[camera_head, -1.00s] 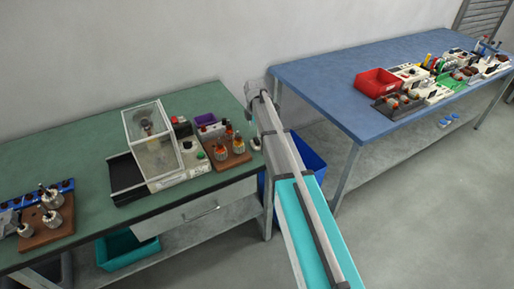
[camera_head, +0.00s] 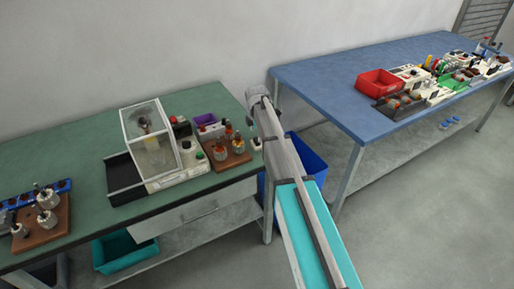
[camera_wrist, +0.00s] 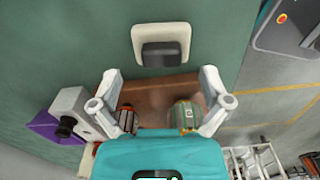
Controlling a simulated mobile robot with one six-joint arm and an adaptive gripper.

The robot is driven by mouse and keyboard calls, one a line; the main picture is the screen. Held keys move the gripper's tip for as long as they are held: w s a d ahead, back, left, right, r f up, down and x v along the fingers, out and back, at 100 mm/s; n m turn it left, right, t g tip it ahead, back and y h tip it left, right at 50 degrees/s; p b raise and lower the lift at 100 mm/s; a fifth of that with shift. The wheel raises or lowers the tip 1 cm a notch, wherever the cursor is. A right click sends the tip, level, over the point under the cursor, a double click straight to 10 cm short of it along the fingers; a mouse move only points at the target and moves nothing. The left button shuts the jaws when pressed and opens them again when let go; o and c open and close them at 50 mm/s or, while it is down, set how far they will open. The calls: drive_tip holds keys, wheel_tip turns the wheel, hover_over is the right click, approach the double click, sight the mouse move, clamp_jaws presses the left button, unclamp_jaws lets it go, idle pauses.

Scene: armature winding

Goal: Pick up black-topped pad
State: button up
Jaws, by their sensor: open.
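The black-topped pad (camera_wrist: 161,47) is a small white rounded block with a black top. In the wrist view it lies on the green table, ahead of my gripper (camera_wrist: 161,88). My gripper is open and empty, its fingers spread wide and apart from the pad. In the head view the pad (camera_head: 256,143) is a small pale piece at the right end of the green table (camera_head: 85,150), beside my arm. My gripper's fingers cannot be made out in the head view.
A brown board (camera_head: 238,160) with wound armatures lies close to the pad; it also shows between my fingers in the wrist view (camera_wrist: 155,90). A clear-walled box (camera_head: 152,140) and a purple bin (camera_head: 205,119) stand left of it. A blue table (camera_head: 340,75) stands at the right.

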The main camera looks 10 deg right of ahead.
drive_tip(key=shift+f+b, duration=1.15)
drive_tip(key=shift+f, duration=0.25)
drive_tip(key=shift+c, duration=0.3)
drive_tip(key=c, duration=1.2)
drive_tip(key=shift+r, duration=0.1)
wheel_tip(320, 180, up, 3)
drive_tip(key=p, duration=0.3)
drive_tip(key=shift+r, duration=0.15)
drive_tip(key=s+r+p, duration=0.3)
drive_tip(key=s, duration=0.1)
drive_tip(key=s+r+p, duration=0.3)
drive_tip(key=s, duration=0.2)
drive_tip(key=s+r+p, duration=0.3)
drive_tip(key=s+p, duration=0.1)
drive_tip(key=s, duration=0.1)
drive_tip(key=shift+a+r, duration=0.2)
drive_tip(key=shift+r, duration=0.1)
